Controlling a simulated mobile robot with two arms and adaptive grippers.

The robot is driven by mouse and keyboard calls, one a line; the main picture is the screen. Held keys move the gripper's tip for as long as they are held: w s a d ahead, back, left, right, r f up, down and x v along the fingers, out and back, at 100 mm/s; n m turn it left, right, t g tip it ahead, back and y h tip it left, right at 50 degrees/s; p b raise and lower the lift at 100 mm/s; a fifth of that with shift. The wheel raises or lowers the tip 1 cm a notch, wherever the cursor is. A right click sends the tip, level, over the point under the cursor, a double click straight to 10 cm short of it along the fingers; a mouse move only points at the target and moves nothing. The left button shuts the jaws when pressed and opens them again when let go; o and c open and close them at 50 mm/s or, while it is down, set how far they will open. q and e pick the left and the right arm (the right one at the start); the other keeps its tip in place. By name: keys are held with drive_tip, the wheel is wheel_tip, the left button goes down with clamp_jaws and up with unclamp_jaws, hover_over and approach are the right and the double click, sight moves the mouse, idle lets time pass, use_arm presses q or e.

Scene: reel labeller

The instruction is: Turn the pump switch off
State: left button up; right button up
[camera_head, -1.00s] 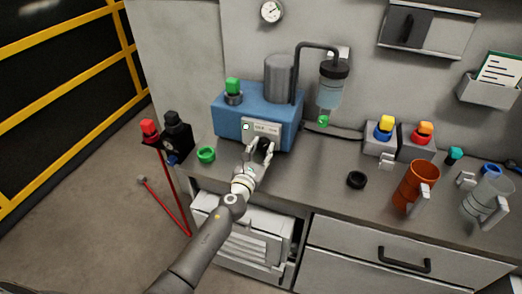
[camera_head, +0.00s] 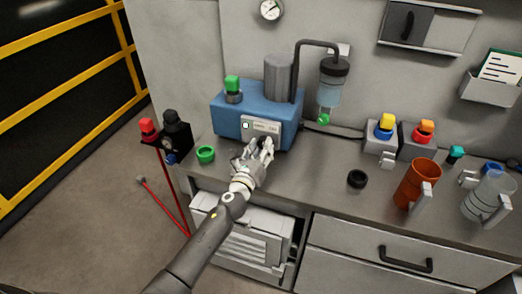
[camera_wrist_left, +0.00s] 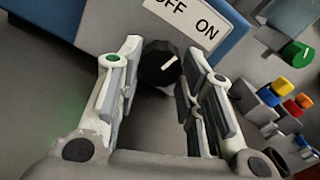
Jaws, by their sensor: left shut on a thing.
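The blue pump unit (camera_head: 228,119) stands on the counter against the wall. Its white label (camera_wrist_left: 190,20) reads OFF and ON in the left wrist view. Below the label is the pump switch, a black knob (camera_wrist_left: 157,66). A white mark on it points to the upper right of that view, roughly toward ON. My left gripper (camera_head: 264,143) is at the front of the unit, its fingers on either side of the knob and shut on it. In the head view the fingers largely hide the knob. My right gripper is not in view.
A black ring (camera_head: 357,179), an orange jug (camera_head: 416,186) and a clear jug (camera_head: 487,198) stand to the right. Boxes with yellow and red knobs (camera_head: 422,133) are at the back. The counter between is clear.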

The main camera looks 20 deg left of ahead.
use_arm(q)
drive_tip(key=n+b, duration=0.1)
drive_tip(key=n, duration=0.4)
drive_tip(key=shift+d+n, duration=0.1)
drive_tip(key=shift+n, duration=0.2)
drive_tip(key=n, duration=0.5)
drive_tip(key=shift+n, duration=0.4)
drive_tip(key=o, duration=1)
drive_tip(key=shift+r, duration=0.1)
drive_tip(key=shift+s, duration=0.15)
drive_tip(key=s, duration=1.1)
drive_tip(key=shift+s+a, duration=0.2)
drive_tip(key=shift+s, duration=0.15)
